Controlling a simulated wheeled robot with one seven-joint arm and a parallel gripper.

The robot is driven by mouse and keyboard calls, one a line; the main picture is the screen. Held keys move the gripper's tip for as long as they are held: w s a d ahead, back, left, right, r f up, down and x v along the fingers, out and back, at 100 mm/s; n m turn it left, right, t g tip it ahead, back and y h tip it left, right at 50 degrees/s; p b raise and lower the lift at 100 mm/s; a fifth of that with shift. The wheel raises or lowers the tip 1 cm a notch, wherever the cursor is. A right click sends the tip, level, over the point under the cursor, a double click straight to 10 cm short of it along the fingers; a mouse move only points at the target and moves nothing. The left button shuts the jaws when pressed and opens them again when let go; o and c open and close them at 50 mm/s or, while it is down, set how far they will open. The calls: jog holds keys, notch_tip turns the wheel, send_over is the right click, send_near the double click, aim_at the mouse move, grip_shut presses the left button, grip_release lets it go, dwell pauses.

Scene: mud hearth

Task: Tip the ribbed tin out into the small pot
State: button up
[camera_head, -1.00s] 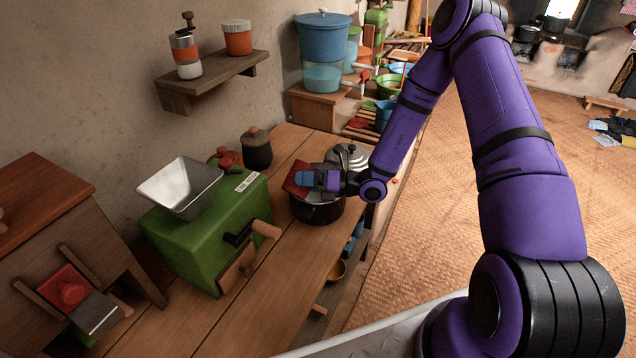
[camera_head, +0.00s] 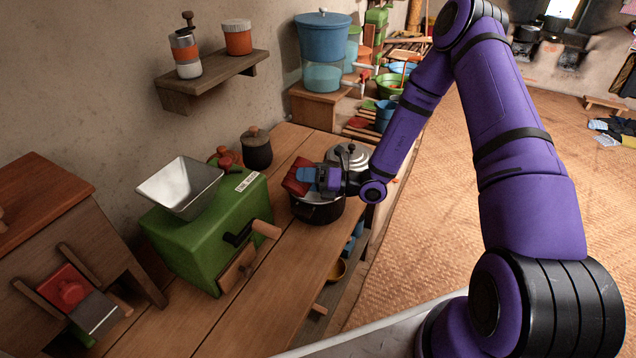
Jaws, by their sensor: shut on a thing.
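The ribbed tin (camera_head: 293,184) is red and tilted, held above the left part of the small pot's mouth. Its ribs and its opening cannot be made out at this size. My gripper (camera_head: 306,176) is shut on the tin, with blue finger parts against its right side. The small pot (camera_head: 317,214) is dark and stands on the wooden counter directly under my gripper. The tin and gripper hide much of its mouth, so I cannot see what is inside it.
A silver lidded pot (camera_head: 348,156) stands close behind the small pot. A green mill (camera_head: 205,235) with a metal hopper and crank is to the left. A dark lidded jar (camera_head: 257,150) stands near the wall. The counter (camera_head: 262,300) is bare in front.

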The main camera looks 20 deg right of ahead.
aim_at(314, 165)
jog(key=shift+w+r+m+t+y, duration=0.1)
jog(key=shift+r+m+t+y, duration=0.35)
jog(key=shift+m, duration=0.55)
dwell(0.3)
jog(key=shift+w+d+r+m+t+y, duration=0.3)
jog(key=shift+w+d+m, duration=0.25)
jog(key=shift+d+m, duration=0.3)
jog(key=shift+w+d+r+m+t, duration=0.1)
jog(key=shift+r+m+t, duration=0.25)
jog(key=shift+m, duration=0.6)
dwell(1.0)
jog(key=shift+w+d+f+m+t+y, duration=0.1)
jog(key=shift+f+m+t+y, duration=0.15)
jog(key=shift+m, duration=0.3)
jog(key=shift+w+d+f+m+t+y, duration=0.15)
jog(key=shift+m+t, duration=0.1)
jog(key=shift+m, duration=0.3)
dwell(0.8)
jog(key=shift+w+d+r+m+t+p, duration=0.1)
jog(key=shift+r+m+t+p, duration=0.15)
jog(key=shift+m, duration=0.25)
jog(key=shift+d+m+t+p, duration=0.1)
jog(key=shift+m+t, duration=0.25)
jog(key=shift+m, duration=0.15)
dwell(0.5)
jog(key=shift+w+r+m+h, duration=0.1)
jog(key=shift+r+m+h, duration=0.2)
jog(key=shift+m, duration=0.1)
